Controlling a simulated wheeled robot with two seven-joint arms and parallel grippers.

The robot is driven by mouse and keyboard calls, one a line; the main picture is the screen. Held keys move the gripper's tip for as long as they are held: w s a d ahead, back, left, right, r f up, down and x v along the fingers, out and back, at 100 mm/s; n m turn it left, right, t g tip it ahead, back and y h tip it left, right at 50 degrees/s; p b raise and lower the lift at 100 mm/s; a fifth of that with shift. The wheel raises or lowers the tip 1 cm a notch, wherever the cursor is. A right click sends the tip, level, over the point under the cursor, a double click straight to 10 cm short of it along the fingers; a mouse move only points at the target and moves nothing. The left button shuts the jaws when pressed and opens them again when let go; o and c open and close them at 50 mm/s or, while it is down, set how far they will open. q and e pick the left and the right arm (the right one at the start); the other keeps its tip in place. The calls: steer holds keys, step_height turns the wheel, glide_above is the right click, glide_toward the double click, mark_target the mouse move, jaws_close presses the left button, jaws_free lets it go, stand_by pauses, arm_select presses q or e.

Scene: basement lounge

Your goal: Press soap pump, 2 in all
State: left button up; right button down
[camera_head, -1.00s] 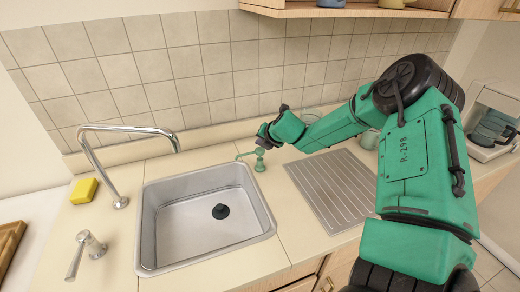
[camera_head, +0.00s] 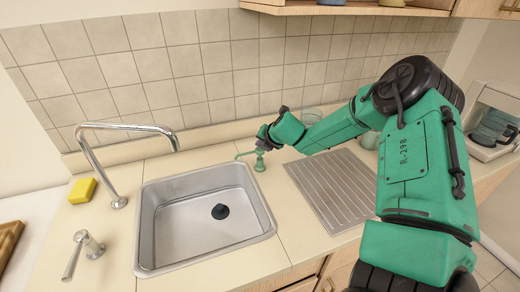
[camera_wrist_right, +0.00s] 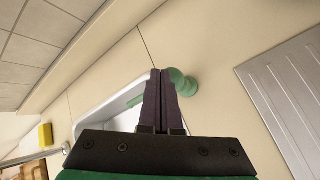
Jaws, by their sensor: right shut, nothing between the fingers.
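The green soap pump (camera_head: 259,164) stands upright on the counter behind the sink's right back corner, its thin spout pointing left over the sink. In the right wrist view its green body (camera_wrist_right: 183,84) shows partly behind my fingers, with the spout to the left of them. My right gripper (camera_head: 262,145) is shut and empty, directly over the pump's top. The closed fingertips (camera_wrist_right: 161,73) cover part of the pump, so I cannot tell whether they touch its head. My left gripper is not in view.
The steel sink (camera_head: 155,255) with a black drain plug lies left of the pump, and a ribbed drainboard (camera_head: 330,190) lies right. A chrome faucet (camera_head: 90,150), a yellow sponge (camera_head: 82,190) and a chrome lever (camera_head: 85,250) are at the left. The tiled wall rises behind.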

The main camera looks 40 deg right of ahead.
mark_target(261, 151)
steer(key=shift+s+f+b, duration=0.1)
steer(key=shift+f+b, duration=0.85)
steer(key=shift+f, duration=0.05)
stand_by(0.7)
stand_by(0.3)
steer(key=shift+r+p, duration=1.2)
steer(key=shift+r, duration=0.2)
steer(key=shift+r, duration=0.15)
step_height(261, 151, up, 5)
steer(key=p, duration=0.4)
steer(key=shift+p, duration=0.3)
stand_by(1.3)
